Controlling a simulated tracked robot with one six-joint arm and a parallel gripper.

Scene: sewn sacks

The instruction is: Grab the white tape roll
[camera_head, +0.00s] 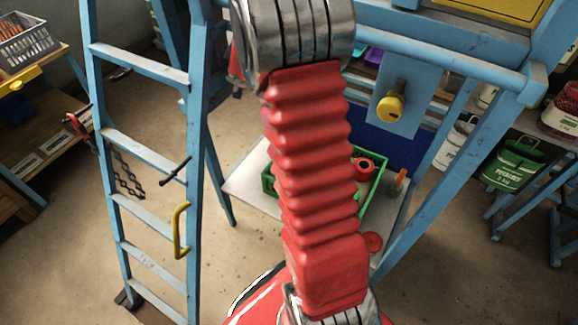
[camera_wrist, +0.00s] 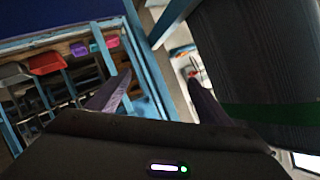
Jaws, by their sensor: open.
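I cannot make out a white tape roll in either view. In the head view, a red roll-shaped thing (camera_head: 364,169) lies in a green crate (camera_head: 378,190) on a pale tabletop, partly hidden behind my red arm. My gripper (camera_wrist: 157,93) shows in the wrist view with its two dark fingers spread apart. Nothing is between the fingertips. The gripper does not show in the head view.
A blue ladder (camera_head: 150,140) stands at left. Green and white buckets (camera_head: 515,163) stand at right. In the wrist view, a large dark ribbed surface (camera_wrist: 255,60) fills the right side.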

